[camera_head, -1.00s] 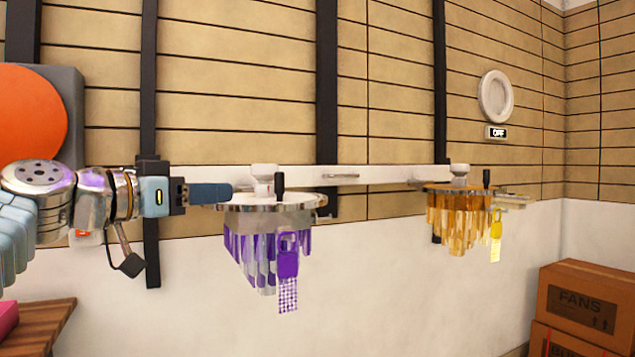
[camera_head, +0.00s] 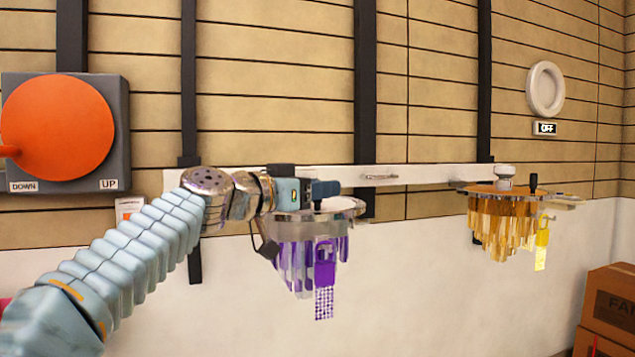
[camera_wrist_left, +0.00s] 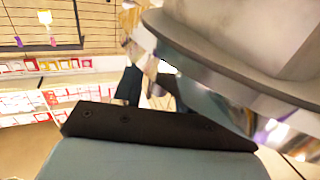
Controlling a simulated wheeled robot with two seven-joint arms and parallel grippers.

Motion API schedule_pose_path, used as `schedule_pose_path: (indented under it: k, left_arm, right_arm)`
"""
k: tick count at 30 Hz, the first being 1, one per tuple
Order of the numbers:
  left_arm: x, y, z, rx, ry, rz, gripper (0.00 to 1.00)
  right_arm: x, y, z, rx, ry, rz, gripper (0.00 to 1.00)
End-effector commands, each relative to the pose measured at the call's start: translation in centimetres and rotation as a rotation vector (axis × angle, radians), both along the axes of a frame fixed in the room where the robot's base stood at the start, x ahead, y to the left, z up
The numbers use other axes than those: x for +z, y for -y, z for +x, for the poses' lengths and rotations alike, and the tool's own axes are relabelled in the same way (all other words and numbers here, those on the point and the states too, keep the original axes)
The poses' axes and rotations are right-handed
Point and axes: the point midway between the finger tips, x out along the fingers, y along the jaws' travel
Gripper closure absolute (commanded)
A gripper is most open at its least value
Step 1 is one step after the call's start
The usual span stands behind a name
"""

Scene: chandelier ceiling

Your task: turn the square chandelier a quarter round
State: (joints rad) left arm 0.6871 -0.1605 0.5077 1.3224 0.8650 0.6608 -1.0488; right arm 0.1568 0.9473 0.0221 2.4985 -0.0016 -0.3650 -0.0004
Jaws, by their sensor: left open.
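A purple and clear chandelier (camera_head: 300,262) hangs from a pale wall rail, with a round metal top plate and a purple tag (camera_head: 325,275). An amber chandelier (camera_head: 500,222) with a yellow tag hangs further right. From these views I cannot tell which one is the square one. My left gripper (camera_head: 322,190) is open at the purple chandelier's top plate and partly hides its knob; I cannot tell whether it touches. In the left wrist view a large curved plate (camera_wrist_left: 225,55) with a shiny rim is very close beside the dark finger. My right gripper is out of view.
The pale rail (camera_head: 410,175) runs along the tiled wall. A grey box with an orange lever disc (camera_head: 58,128), marked DOWN and UP, is at left. A round white fixture (camera_head: 545,88) sits above an OFF label. Cardboard boxes (camera_head: 608,305) stand at lower right.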

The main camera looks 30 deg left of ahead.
Motion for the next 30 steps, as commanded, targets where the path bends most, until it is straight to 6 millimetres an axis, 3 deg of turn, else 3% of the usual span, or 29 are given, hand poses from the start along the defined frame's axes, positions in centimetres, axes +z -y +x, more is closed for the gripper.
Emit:
schedule_pose_path:
  k: [7,15,30]
  left_arm:
    - [-0.08,0.00,0.09,0.001,-0.001,0.000,0.59]
    - [-0.06,0.00,0.06,0.000,-0.001,0.000,1.00]
    - [-0.14,-0.06,-0.01,-0.019,-0.001,-0.001,1.00]
  right_arm:
    - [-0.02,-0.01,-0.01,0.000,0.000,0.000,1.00]
    - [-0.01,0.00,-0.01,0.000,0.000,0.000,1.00]
    - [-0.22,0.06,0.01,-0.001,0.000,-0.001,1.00]
